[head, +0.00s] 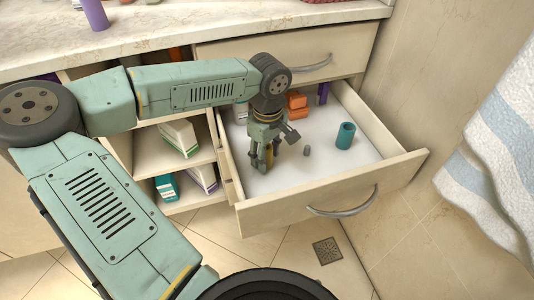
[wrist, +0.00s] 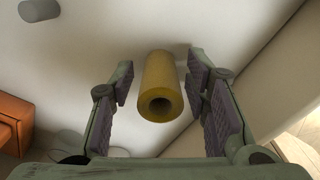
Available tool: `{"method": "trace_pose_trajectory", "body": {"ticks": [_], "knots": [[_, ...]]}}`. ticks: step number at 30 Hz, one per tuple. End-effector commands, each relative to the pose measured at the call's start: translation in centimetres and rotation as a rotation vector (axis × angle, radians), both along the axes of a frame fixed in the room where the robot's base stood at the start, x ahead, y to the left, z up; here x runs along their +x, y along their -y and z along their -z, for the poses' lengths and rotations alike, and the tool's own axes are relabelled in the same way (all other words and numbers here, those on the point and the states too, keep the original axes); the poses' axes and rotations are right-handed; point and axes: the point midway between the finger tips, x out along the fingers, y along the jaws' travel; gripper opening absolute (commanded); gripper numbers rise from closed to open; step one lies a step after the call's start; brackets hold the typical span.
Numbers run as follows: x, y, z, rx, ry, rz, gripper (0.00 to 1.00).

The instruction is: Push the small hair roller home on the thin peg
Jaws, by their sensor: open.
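A small yellow hair roller (wrist: 163,82) stands between the jaws in the wrist view, with its open end towards the camera. My gripper (head: 266,163) points down into the open drawer at its left side. Its jaws are open on both sides of the roller, with a gap visible on each side. In the head view the roller is mostly hidden by the fingers. The hole looks dark, and I cannot tell whether a peg is inside it. A short grey peg (head: 307,151) stands bare on the drawer floor to the right; it also shows in the wrist view (wrist: 38,10).
A teal roller (head: 345,136) stands at the drawer's right. Orange blocks (head: 296,104) and a purple cylinder (head: 323,93) are at the back. The drawer's front wall (head: 330,190) and side walls rise around my gripper. The white floor (head: 315,175) near the front is clear.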

Motion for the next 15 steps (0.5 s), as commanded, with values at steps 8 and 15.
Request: {"method": "trace_pose_trajectory", "body": {"ticks": [8, 15], "knots": [[0.0, 0.0, 0.0, 0.000, 0.000, 0.000, 0.46], [0.1, 0.0, -2.4, 0.002, 0.003, -0.001, 0.46]]}}
